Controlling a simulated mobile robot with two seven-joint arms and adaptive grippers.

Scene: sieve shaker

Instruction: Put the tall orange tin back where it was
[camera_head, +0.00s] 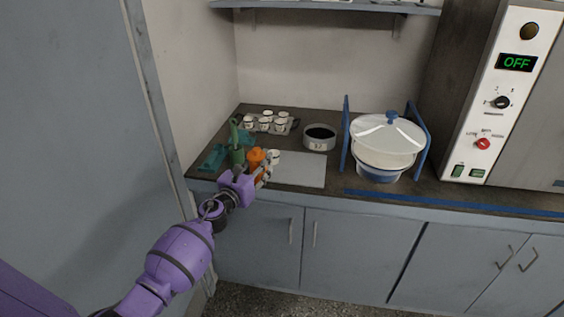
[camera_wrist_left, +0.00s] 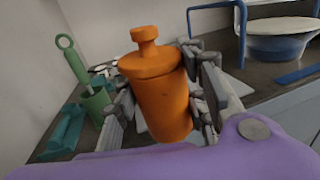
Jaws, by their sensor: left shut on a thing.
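The tall orange tin (camera_head: 256,159) has a knobbed lid and stands roughly upright, tilted slightly in the left wrist view (camera_wrist_left: 163,95). My left gripper (camera_head: 258,177) is shut on it, with a grey finger on each side of its body in the left wrist view (camera_wrist_left: 165,97). The tin is at the front left of the counter, by the grey mat (camera_head: 303,170). My right gripper is not in view.
A white cup (camera_head: 274,156) is just right. Behind are several white cups (camera_head: 265,124) and a round sieve (camera_head: 319,138). A lidded bowl (camera_head: 382,160) in a blue frame stands right.

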